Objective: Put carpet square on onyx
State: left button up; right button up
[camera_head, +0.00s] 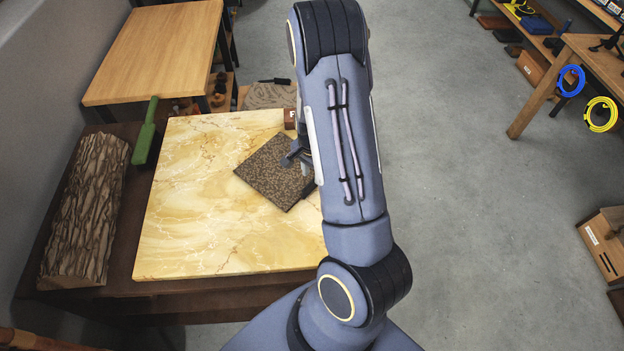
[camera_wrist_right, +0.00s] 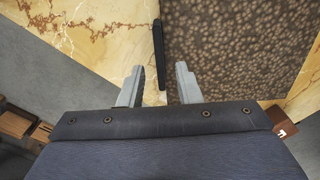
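The carpet square (camera_head: 268,175) is brown and speckled. It lies over the right part of the onyx (camera_head: 195,225), a yellow veined slab, turned at an angle to the slab's edges. Whether it lies fully flat, I cannot tell. My right gripper (camera_head: 297,155) is at the carpet's right side, partly hidden by my arm. In the right wrist view its fingers (camera_wrist_right: 158,84) are apart, with a gap between them. The carpet (camera_wrist_right: 235,45) fills the right side there, and its dark edge points into the gap. The onyx (camera_wrist_right: 100,35) shows at left. My left gripper is not in view.
A bark-covered log (camera_head: 85,210) and a green tool (camera_head: 146,132) lie left of the slab on a dark table (camera_head: 200,300). A small brown block (camera_head: 290,117) is at the slab's far edge. A wooden table (camera_head: 155,50) stands behind. Open floor (camera_head: 460,190) is at right.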

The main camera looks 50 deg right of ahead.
jog(key=s+a+r+n+t+y, duration=0.25)
jog(key=a+r, duration=0.35)
jog(key=r, duration=0.4)
jog(key=s+a+r+n+t+y, duration=0.1)
jog(key=a+r+n, duration=0.35)
jog(key=r, duration=0.55)
jog(key=s+a+r+n+t, duration=0.2)
jog(key=s+a+r+n, duration=0.3)
jog(key=s+a+n, duration=0.3)
jog(key=s+a, duration=0.2)
jog(key=shift+s+r, duration=0.3)
jog(key=shift+r, duration=0.1)
